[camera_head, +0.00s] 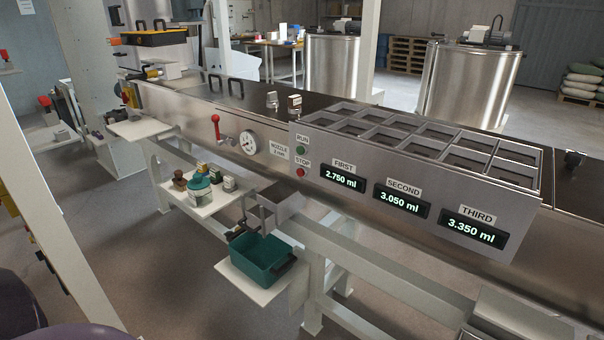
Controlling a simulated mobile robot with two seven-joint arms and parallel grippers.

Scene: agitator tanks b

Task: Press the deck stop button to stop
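The red stop button (300,172) sits on the front face of the steel deck panel, just under a small STOP label (302,161). A dark green run button (301,151) is right above that label, under a RUN label (302,138). The stop button is small in the view and nothing covers it. I cannot tell whether it is pressed in. Neither of my grippers is in view.
Three lit displays, FIRST (342,181), SECOND (402,204) and THIRD (474,229), read 2.750, 3.050 and 3.350 ml. A red-handled valve (217,128) and a gauge (248,142) are left of the buttons. A green bin (262,259) stands below on a low shelf.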

